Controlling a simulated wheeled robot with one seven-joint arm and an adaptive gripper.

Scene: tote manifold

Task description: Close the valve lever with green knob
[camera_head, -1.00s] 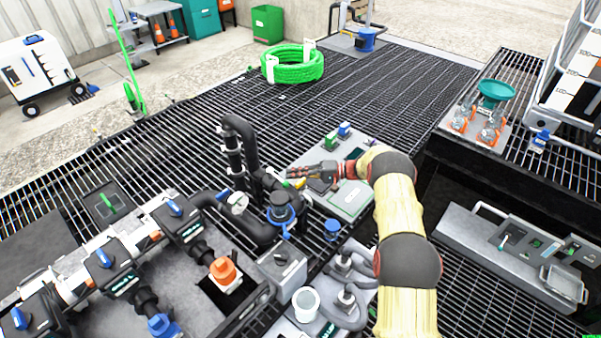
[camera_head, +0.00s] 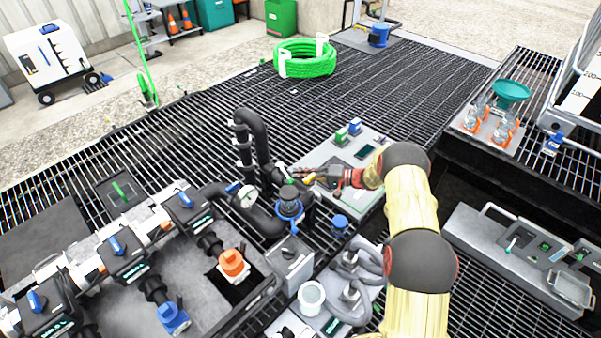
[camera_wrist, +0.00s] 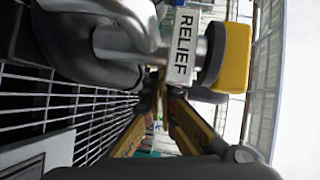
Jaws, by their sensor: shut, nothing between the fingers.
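My gripper (camera_head: 310,177) is shut and empty, beside the black pipework in the middle of the grating. In the wrist view its fingers (camera_wrist: 160,92) meet just below a grey tag marked RELIEF (camera_wrist: 182,47). A yellow knob (camera_wrist: 235,57) on a metal stem is close to the tag. A green lever (camera_head: 119,190) stands on a dark square plate at the left, far from my gripper. I cannot tell whether this is the green-knobbed valve lever, or whether that lever is hidden near my fingers.
A black pipe (camera_head: 257,140) rises left of my gripper, with a gauge (camera_head: 247,197) and a blue-collared valve (camera_head: 289,206) nearby. A grey panel (camera_head: 365,182) lies beneath my forearm. A green hose coil (camera_head: 306,66) lies farther back. The grating (camera_head: 410,85) behind is mostly clear.

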